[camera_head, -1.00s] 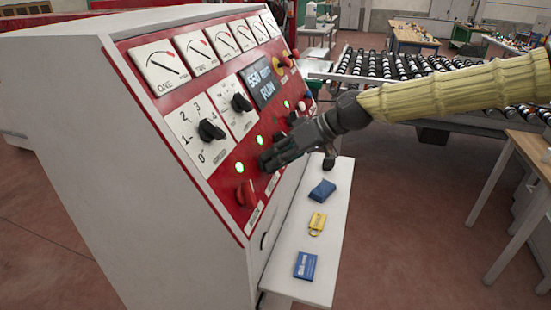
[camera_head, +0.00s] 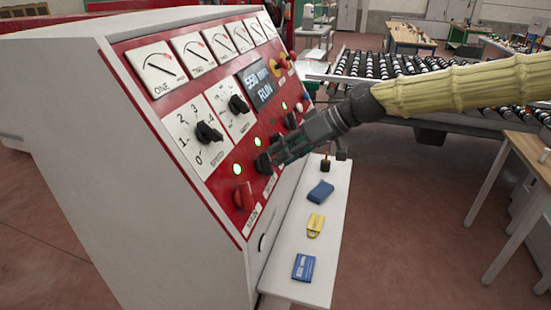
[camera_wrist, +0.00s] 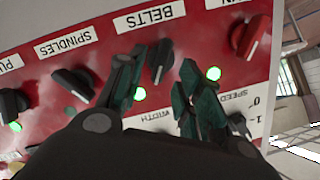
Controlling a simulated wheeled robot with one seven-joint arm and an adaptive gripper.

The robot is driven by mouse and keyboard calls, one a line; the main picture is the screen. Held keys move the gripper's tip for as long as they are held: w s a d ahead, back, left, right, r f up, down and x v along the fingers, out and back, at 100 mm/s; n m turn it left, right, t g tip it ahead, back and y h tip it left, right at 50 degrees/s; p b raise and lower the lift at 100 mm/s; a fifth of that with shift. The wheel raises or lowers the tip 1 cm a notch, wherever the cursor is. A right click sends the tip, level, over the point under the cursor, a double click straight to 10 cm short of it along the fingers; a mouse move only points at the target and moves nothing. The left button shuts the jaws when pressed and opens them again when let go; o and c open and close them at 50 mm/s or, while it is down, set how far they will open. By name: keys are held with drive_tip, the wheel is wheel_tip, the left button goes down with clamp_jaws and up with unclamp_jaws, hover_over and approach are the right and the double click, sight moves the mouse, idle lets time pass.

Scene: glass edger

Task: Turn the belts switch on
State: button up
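The belts switch is a black rotary knob (camera_wrist: 160,58) by the white BELTS label (camera_wrist: 150,17), upside down in the wrist view. In the head view the knob (camera_head: 263,163) sits low on the red panel. A green lamp (camera_wrist: 139,93) beside it is lit. My gripper (camera_wrist: 157,72) is open, with one finger on each side of the knob in the wrist view and gaps visible between. In the head view my gripper (camera_head: 277,156) is at the panel just right of the knob. Finger contact cannot be told.
A red main knob (camera_wrist: 250,37) and a black spindles knob (camera_wrist: 74,82) flank the belts switch closely. The speed knob (camera_head: 209,132) is above.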

drive_tip(key=v, duration=0.8)
drive_tip(key=shift+d+r, duration=0.1)
drive_tip(key=shift+d, duration=0.05)
